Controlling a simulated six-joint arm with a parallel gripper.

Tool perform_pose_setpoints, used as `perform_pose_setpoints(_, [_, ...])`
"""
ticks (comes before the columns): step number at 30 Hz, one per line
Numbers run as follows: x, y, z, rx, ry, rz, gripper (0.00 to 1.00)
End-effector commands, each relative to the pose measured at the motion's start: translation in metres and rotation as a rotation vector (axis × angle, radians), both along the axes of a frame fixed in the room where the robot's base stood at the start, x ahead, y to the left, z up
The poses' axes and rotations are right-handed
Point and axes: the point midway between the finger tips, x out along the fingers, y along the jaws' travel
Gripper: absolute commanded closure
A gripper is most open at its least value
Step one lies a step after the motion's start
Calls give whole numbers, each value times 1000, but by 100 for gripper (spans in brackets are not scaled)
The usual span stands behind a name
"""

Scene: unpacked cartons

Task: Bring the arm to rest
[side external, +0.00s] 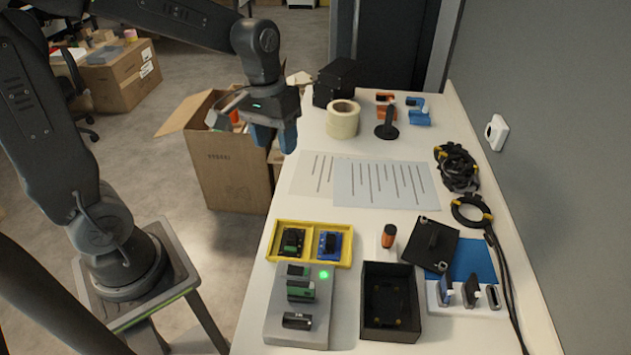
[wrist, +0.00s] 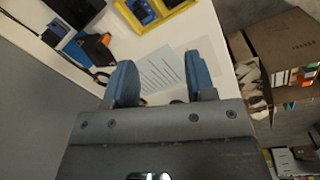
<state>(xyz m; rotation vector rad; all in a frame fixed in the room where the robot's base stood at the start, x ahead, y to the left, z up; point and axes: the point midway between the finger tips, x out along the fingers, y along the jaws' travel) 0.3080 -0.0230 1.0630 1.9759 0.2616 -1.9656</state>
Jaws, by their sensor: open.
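My gripper (side external: 275,138) hangs in the air near the left edge of the white table (side external: 400,228), beside and above the open cardboard carton. Its two blue fingers point down, and nothing shows between them. In the wrist view my gripper (wrist: 162,85) has its fingers spread apart, with the table and printed sheets below. My arm reaches over from its stand on the left of the side view.
An open carton (side external: 233,170) stands on the floor left of the table. A tape roll (side external: 342,119), a black box (side external: 337,82), a yellow tray (side external: 346,228), a grey fixture (side external: 269,305), a black bin (side external: 366,322) and cables (side external: 456,168) occupy the table. Paper sheets (side external: 385,185) lie flat mid-table.

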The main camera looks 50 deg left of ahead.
Motion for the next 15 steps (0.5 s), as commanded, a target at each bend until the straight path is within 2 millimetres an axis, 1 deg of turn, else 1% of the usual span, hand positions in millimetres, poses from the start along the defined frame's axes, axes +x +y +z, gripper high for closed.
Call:
perform_pose_setpoints(1, [-12,-5,13,22,-60,-40,50])
perform_pose_setpoints(6, [-51,-17,41,94,-237,-170,50])
perform_pose_setpoints(9, [-72,-21,51,135,-330,-237,50])
perform_pose_setpoints(12, [-88,-24,56,166,-403,-287,50])
perform_pose_setpoints(15, [-98,-25,58,188,-452,-320,50])
